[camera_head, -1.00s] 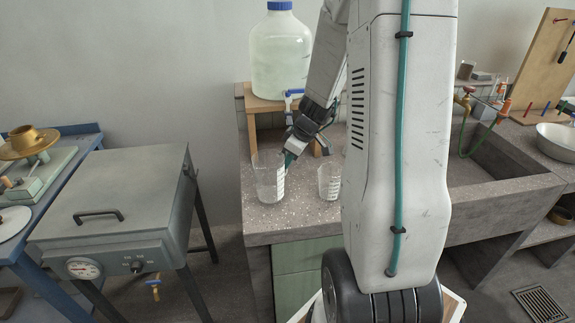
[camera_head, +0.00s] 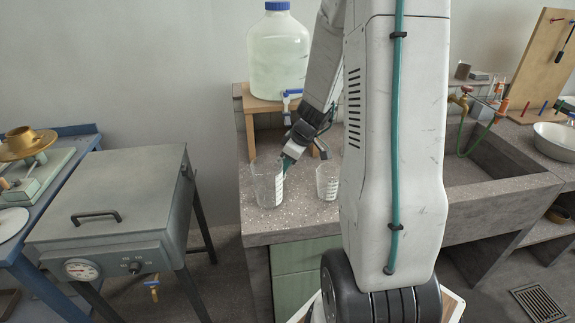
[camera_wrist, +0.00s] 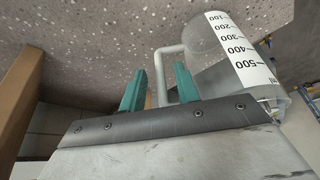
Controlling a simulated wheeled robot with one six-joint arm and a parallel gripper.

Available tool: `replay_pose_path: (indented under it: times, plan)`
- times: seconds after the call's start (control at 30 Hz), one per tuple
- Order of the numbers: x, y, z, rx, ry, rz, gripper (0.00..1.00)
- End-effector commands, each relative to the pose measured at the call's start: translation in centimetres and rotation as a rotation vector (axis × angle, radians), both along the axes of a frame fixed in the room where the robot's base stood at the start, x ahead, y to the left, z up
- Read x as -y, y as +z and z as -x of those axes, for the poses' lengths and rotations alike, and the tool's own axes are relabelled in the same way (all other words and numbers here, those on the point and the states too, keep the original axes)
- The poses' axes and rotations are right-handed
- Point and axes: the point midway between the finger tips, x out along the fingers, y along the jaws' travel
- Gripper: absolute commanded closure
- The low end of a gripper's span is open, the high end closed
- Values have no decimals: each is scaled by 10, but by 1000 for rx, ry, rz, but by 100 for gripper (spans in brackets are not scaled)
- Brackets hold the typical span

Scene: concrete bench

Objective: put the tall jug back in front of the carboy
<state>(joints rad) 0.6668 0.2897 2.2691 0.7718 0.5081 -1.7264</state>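The tall jug (camera_head: 266,188), clear with a white printed scale, stands upright on the speckled bench top near its left front corner. It also shows in the wrist view (camera_wrist: 238,50), with its handle (camera_wrist: 161,75) towards my fingers. My gripper (camera_head: 287,160) is at the jug's back right side in the head view. In the wrist view its green fingers (camera_wrist: 160,87) are apart, with the handle in the gap between them; I see no contact. The carboy (camera_head: 278,55), large with a blue cap and blue tap, stands on a wooden stand behind the jug.
A smaller clear jug (camera_head: 327,183) stands just right of the tall jug. The wooden stand (camera_head: 262,104) is close behind my gripper. A sink (camera_head: 500,160) lies right of my column. A grey oven-like box (camera_head: 110,205) stands left, across a gap.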

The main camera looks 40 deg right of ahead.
Motion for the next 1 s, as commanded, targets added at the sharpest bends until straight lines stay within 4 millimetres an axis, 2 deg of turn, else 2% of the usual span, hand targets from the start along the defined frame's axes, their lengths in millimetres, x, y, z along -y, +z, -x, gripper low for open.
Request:
replay_pose_path:
  times: [0.4, 0.63, 0.7, 0.77, 0.83, 0.93, 1.0]
  plan:
    - [13, 78, 30, 3, -2, 4, 68]
    - [17, 103, 40, 0, 0, 1, 68]
    - [12, 109, 41, -3, -1, -2, 68]
    - [-2, 116, 42, -12, 1, -8, 68]
    - [-28, 130, 44, -30, -2, -20, 68]
    - [-83, 154, 57, -80, -21, -41, 68]
    - [-123, 170, 75, -124, -44, -49, 68]
